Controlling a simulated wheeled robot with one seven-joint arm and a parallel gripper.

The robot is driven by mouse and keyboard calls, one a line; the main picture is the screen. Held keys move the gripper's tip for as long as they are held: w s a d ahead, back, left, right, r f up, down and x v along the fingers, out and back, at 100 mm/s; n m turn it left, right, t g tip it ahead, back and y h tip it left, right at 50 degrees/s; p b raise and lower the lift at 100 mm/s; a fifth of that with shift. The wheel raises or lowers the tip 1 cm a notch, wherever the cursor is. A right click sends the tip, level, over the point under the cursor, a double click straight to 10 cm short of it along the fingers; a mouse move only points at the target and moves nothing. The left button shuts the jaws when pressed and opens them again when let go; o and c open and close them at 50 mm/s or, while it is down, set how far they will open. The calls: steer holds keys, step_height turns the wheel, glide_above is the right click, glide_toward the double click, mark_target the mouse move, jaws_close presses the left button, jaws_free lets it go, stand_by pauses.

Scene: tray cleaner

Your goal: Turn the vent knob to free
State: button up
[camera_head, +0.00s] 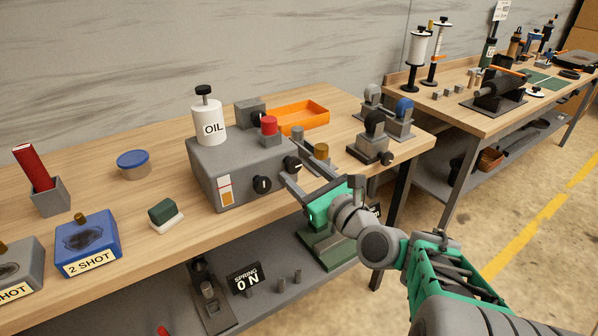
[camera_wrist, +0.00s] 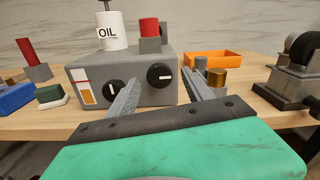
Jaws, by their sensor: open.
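A grey box-shaped machine (camera_head: 230,175) stands on the wooden bench with two black knobs on its front. The left knob (camera_head: 262,184) has an upright white mark in the wrist view (camera_wrist: 115,90). The right knob (camera_head: 292,165) has a roughly level white mark in the wrist view (camera_wrist: 160,75). No readable label shows which is the vent knob. My gripper (camera_head: 297,170) is open and empty in front of the right knob. In the wrist view its fingers (camera_wrist: 162,78) stand to either side of that knob, and contact cannot be told.
A white OIL bottle (camera_head: 209,120) and a red-topped part (camera_head: 269,128) are on the machine. An orange tray (camera_head: 302,117) lies behind it. Small metal and brass cylinders (camera_head: 321,152) stand right of it, near my fingers. A grey-black device (camera_head: 373,140) is further right.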

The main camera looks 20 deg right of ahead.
steer(key=shift+w+a, duration=0.25)
steer(key=shift+w, duration=0.45)
steer(key=shift+c, duration=0.2)
jaws_close()
